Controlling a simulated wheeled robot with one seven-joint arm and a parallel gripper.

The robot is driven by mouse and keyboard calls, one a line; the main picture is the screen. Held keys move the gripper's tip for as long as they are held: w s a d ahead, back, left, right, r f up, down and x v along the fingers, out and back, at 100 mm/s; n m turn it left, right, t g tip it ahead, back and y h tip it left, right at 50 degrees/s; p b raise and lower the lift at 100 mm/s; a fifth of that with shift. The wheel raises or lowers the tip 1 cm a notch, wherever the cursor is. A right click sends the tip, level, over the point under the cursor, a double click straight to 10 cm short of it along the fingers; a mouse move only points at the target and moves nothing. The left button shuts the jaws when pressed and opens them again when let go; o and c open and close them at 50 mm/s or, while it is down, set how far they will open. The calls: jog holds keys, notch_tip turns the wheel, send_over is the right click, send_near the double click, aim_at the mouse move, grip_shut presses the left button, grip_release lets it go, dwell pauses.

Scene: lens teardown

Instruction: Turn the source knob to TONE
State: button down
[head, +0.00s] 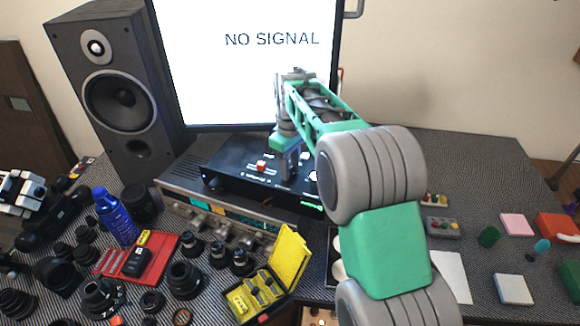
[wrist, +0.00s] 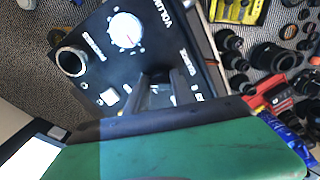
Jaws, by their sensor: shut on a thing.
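The source knob sits on a black control box (head: 226,166), which rests on a silver rack unit under the monitor. My gripper (head: 288,168) reaches down onto the box's top panel. In the wrist view my gripper (wrist: 160,92) has its two grey fingers at the panel, close to the printed SOURCE label (wrist: 186,66). It is shut on the source knob, which the fingers mostly hide, so its pointer setting cannot be read. The monitor (head: 240,80) reads NO SIGNAL.
On the same panel are a white VOLUME knob (wrist: 125,31), a PHONES jack (wrist: 71,62) and a red button (head: 261,165). A speaker (head: 117,90) stands at left. Lens parts, a blue bottle (head: 114,217) and an open yellow case (head: 288,258) crowd the front.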

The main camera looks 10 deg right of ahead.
jog(key=n+p, duration=0.1)
jog(key=n, duration=0.5)
dwell(0.6)
jog(key=c, duration=1.1)
grip_release()
notch_tip(320, 180, up, 8)
jog(key=shift+f+b, duration=0.25)
jog(key=shift+b, duration=0.25)
jog(key=shift+r, duration=0.2)
